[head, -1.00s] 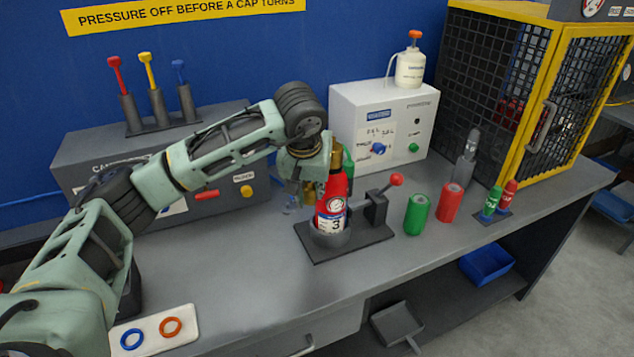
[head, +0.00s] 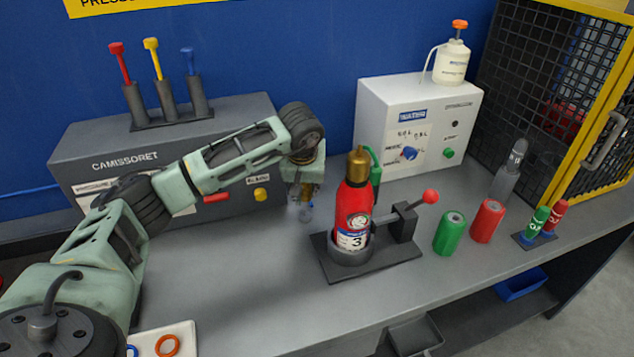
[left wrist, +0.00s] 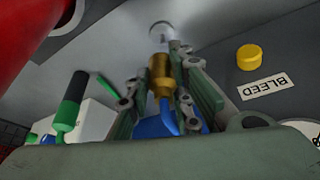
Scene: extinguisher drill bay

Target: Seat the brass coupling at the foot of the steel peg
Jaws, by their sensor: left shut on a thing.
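My left gripper (head: 304,200) points down over the bench, left of the red extinguisher, and is shut. In the left wrist view its fingers (left wrist: 165,95) close around the brass coupling (left wrist: 161,72). Just beyond the coupling is a pale round foot with a short grey post, which looks like the steel peg (left wrist: 163,30). I cannot tell whether the coupling is around the peg or only in line with it. In the head view the gripper mostly hides both. My right gripper is not in view.
The red extinguisher (head: 354,205) with a brass top stands in a dark clamp base (head: 400,255) close to the gripper. A grey cabinet (head: 110,165) with a yellow button (head: 260,194) stands behind. A white box (head: 378,105) is at back right.

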